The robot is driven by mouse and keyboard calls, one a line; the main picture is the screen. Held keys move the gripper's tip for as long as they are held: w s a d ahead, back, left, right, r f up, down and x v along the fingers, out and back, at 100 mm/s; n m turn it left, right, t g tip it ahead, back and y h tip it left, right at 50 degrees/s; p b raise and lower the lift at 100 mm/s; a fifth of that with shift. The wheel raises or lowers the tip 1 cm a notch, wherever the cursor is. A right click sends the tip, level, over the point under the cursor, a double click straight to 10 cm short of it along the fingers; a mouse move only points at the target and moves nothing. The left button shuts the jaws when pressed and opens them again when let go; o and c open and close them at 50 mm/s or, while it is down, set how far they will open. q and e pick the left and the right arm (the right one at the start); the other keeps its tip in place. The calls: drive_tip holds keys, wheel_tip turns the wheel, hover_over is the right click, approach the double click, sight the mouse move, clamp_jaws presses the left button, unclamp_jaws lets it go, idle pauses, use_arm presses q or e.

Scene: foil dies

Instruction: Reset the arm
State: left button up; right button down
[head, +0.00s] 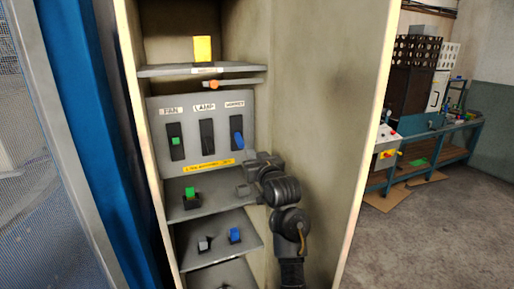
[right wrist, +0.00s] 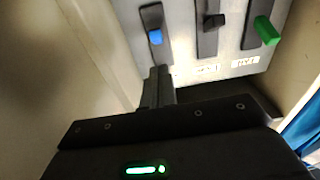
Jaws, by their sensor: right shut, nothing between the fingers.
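My right gripper (head: 252,162) is in the cabinet, just below and right of the switch panel (head: 192,160). Its jaws are shut and empty. In the right wrist view the closed fingers (right wrist: 158,86) point toward the blue lever (right wrist: 155,37), with a small gap seeming to lie between them. The blue lever also shows at the panel's right slot in the head view (head: 238,140). The fan slot holds a green lever (head: 175,141). The lamp slot (head: 207,136) holds a dark lever (right wrist: 214,21). My left gripper is not in view.
Below the panel, a shelf holds a green switch (head: 190,193). A lower shelf holds a blue switch (head: 234,235) and a grey one (head: 205,244). A yellow block (head: 203,49) stands above. The cabinet's side wall (head: 335,120) bounds the right. A workbench (head: 425,150) stands farther right.

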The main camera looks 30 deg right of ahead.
drive_tip(key=shift+s+f, duration=0.1)
drive_tip(key=shift+s, duration=0.3)
drive_tip(key=shift+d, duration=0.2)
